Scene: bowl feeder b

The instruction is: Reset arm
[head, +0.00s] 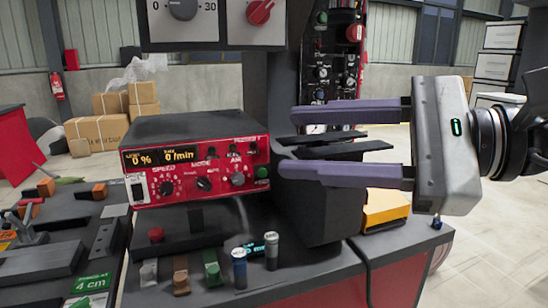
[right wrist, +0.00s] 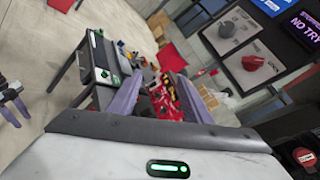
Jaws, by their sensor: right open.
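My right gripper (head: 288,142) comes in from the right in the head view. Its two purple fingers are wide apart, with nothing held between them. It hangs in front of the dark feeder block, right of the red control box (head: 195,160). In the right wrist view its fingers (right wrist: 158,88) are also spread, with the red control box (right wrist: 165,98) showing beyond the gap. A small part with purple prongs at the left edge of that view looks like my left gripper (right wrist: 12,105); its opening is unclear.
A panel with a grey knob (head: 183,8) and a red knob (head: 260,11) hangs above. A yellow box (head: 386,209) lies below the right gripper. Open floor lies to the right.

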